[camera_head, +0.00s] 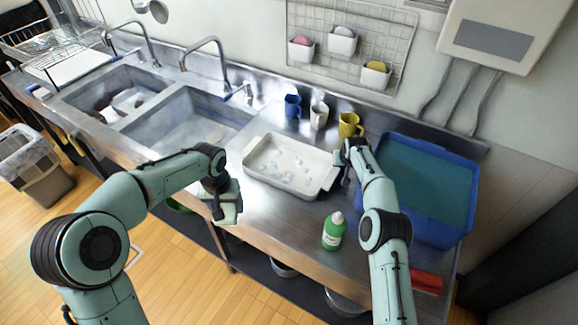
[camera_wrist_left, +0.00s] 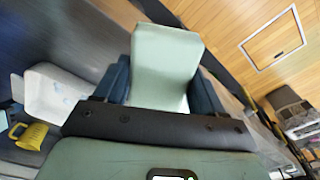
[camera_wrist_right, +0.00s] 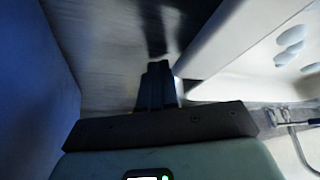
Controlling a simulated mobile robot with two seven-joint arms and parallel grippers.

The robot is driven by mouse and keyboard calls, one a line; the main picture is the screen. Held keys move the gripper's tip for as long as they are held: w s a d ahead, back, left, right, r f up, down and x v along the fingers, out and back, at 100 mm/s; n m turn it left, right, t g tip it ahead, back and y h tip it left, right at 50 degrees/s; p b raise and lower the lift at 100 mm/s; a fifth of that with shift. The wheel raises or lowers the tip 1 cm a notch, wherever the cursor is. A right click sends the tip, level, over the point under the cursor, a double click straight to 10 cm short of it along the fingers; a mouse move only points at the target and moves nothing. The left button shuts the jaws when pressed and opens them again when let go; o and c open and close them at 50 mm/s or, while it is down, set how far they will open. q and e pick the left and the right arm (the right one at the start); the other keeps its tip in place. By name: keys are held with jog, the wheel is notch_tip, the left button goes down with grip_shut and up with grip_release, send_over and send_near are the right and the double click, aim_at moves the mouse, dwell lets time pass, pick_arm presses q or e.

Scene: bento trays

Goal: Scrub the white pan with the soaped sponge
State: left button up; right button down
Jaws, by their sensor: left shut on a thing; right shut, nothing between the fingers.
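The white pan (camera_head: 258,148) is a rectangular tray lying on the steel counter with several pale foam blobs on its floor. It also shows in the left wrist view (camera_wrist_left: 48,92) and the right wrist view (camera_wrist_right: 222,52). My left gripper (camera_head: 221,192) is shut on a pale green sponge (camera_wrist_left: 165,62), held left of the pan by the counter's front edge; the sponge (camera_head: 231,207) is partly hidden by the gripper in the head view. My right gripper (camera_wrist_right: 157,80) is shut and empty, beside the pan's right wall, between it and the blue tub.
The blue tub (camera_head: 466,190) with teal contents stands on the right. A green bottle (camera_head: 333,233) stands near the front edge. Blue (camera_head: 292,106), white (camera_head: 319,115) and yellow (camera_head: 347,125) mugs stand behind the pan. The sink (camera_head: 190,120) lies left.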

jog(key=shift+r, duration=3)
jog(key=shift+r, duration=0.1)
